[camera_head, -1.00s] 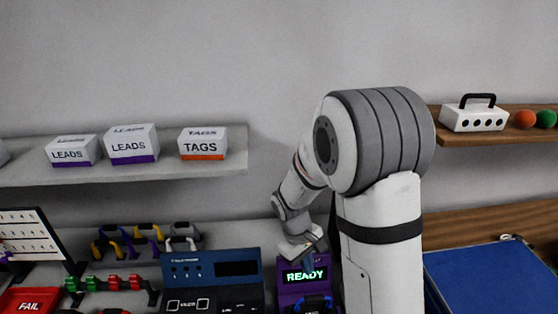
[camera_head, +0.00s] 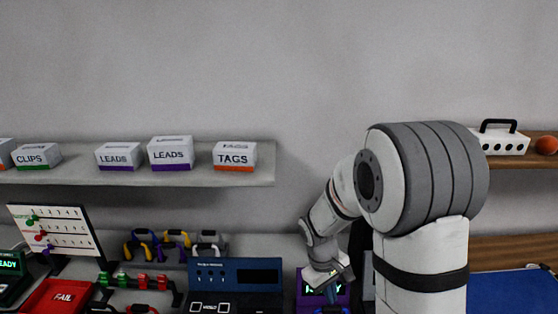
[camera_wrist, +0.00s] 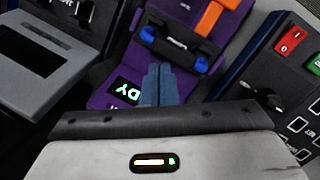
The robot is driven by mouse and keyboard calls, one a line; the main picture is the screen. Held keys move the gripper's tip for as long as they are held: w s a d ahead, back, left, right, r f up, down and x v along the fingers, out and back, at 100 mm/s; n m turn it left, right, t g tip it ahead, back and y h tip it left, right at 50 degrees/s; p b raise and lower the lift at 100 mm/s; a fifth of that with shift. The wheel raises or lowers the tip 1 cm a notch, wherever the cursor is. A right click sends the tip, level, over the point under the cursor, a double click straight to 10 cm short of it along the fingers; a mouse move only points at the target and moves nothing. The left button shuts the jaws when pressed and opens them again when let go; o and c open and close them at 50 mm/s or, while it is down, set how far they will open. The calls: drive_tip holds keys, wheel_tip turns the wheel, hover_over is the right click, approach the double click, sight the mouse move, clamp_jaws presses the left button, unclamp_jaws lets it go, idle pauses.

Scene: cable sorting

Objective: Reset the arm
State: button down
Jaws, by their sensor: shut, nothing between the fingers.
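My gripper (camera_wrist: 160,84) shows in the wrist view with its two blue-grey fingers together and nothing between them. It points at a purple device with a lit green display (camera_wrist: 128,92), which the fingers partly cover. A black handle with blue ends (camera_wrist: 180,45) and an orange piece (camera_wrist: 210,17) lie on the purple device beyond the fingertips. In the head view my gripper (camera_head: 331,292) hangs in front of the purple device (camera_head: 345,289), low in the picture. I cannot tell how far the fingertips are from the device.
A blue tester (camera_head: 236,272) stands left of the purple device. Further left are a red FAIL tray (camera_head: 62,297), a peg board (camera_head: 55,231) and several coloured cables (camera_head: 172,244). A shelf (camera_head: 225,178) with labelled boxes runs above. A blue mat (camera_head: 510,291) lies at right.

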drive_tip(key=s+d+r+m+t+y+b, duration=0.2)
drive_tip(key=s+r+m, duration=0.4)
drive_tip(key=s+r, duration=0.8)
drive_tip(key=s+t+b, duration=0.1)
drive_tip(key=t, duration=0.1)
drive_tip(key=shift+s+t+y, duration=0.3)
drive_tip(key=shift+d, duration=0.1)
